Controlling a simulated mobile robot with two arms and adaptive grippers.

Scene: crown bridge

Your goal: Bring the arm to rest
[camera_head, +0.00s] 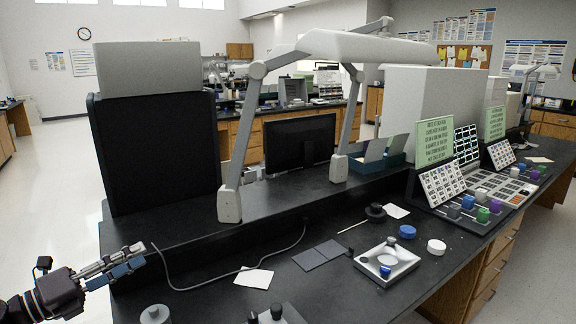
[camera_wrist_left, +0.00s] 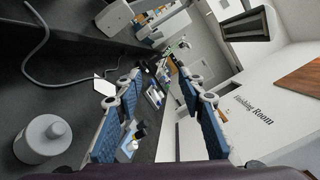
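My left gripper (camera_head: 140,256) reaches in at the lower left of the head view, beside the left end of the black bench (camera_head: 336,245). In the left wrist view my left gripper (camera_wrist_left: 156,82) has its two blue-padded fingers spread apart with nothing held between them. It touches nothing that I can make out. My right gripper and right arm are not in view.
A grey lidded jar (camera_head: 155,314) stands near the gripper at the bench's front. A white tray (camera_head: 403,268) sits further right. Open floor lies left of the bench.

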